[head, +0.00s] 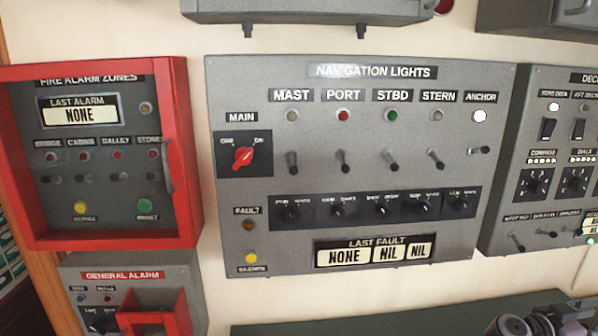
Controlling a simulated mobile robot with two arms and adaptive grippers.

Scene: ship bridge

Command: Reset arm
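Neither gripper shows clearly in the head view. Grey and dark rounded parts are cut off at the bottom right corner; I cannot tell whether they belong to my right arm. No fingertips can be made out. The navigation lights panel (225,190) fills the middle of the view. Its anchor toggle (479,150) points to the side, under a bright white lamp (479,116). The mast (292,162), port (343,161), stbd (392,160) and stern (436,158) toggles hang downward. The red main knob (243,157) is turned obliquely.
A red-framed fire alarm panel (184,190) projects from the wall at the left. Below it is a general alarm box (160,270) with a red guard (155,322). A deck panel (538,90) is at the right. A dark green surface (370,325) runs along the bottom.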

